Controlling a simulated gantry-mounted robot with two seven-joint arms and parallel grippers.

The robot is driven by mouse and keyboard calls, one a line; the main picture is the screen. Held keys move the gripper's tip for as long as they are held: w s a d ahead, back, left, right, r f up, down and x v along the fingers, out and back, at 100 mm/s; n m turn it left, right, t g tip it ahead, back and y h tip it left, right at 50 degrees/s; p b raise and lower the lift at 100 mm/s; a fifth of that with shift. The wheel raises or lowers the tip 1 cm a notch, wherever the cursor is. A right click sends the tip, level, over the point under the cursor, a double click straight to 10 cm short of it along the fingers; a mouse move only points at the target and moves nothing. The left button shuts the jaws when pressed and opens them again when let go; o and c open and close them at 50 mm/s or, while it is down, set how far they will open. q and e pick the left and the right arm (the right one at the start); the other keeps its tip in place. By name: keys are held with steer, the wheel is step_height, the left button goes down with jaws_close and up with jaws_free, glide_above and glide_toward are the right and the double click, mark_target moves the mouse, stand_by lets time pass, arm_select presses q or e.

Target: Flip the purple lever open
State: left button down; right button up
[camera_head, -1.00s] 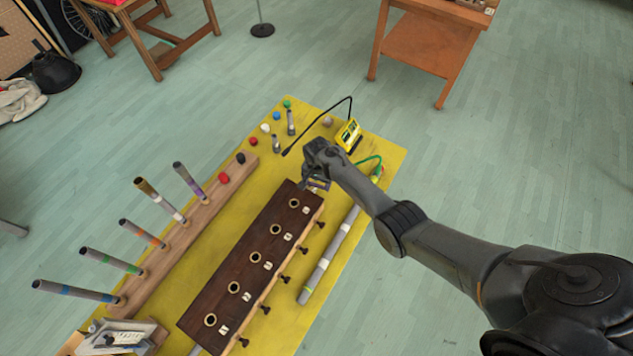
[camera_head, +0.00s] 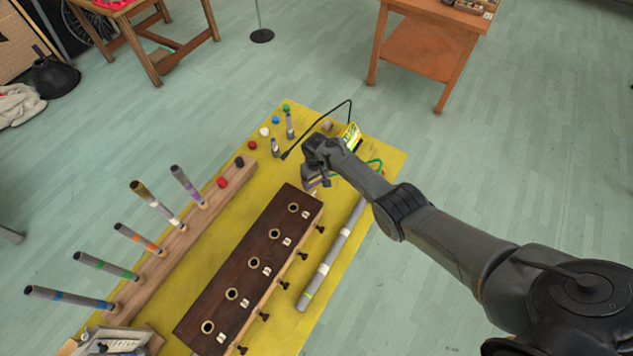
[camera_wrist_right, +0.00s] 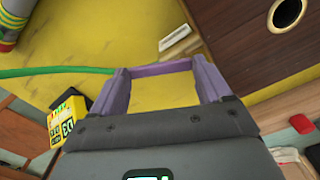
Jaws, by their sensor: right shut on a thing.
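My right gripper (camera_head: 319,183) is above the far end of a dark brown wooden box (camera_head: 246,265). I cannot make out any lever as purple. A white piece (camera_wrist_right: 176,38) lies by the box edge, just beyond the fingertips in the wrist view. My left gripper is not in view.
A wooden rack (camera_head: 176,242) of upright banded tubes stands left of the box. A grey tube (camera_head: 328,262) lies along its right. A yellow device (camera_head: 351,136) and green cable (camera_wrist_right: 50,71) are near my right gripper. The yellow mat (camera_head: 230,205) has free strips.

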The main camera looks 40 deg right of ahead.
steer(key=n, duration=0.1)
steer(key=n+b, duration=0.1)
steer(key=n, duration=0.1)
steer(key=shift+w+f, duration=0.1)
steer(key=shift+w, duration=0.25)
steer(key=shift+w+n+b, duration=0.2)
steer(key=shift+n+b, duration=0.15)
steer(key=shift+n, duration=0.55)
steer(key=o, duration=1)
steer(key=shift+r, duration=0.2)
steer(key=shift+r, duration=0.3)
step_height(320, 180, up, 10)
steer(key=p, duration=0.4)
steer(key=shift+p, duration=0.4)
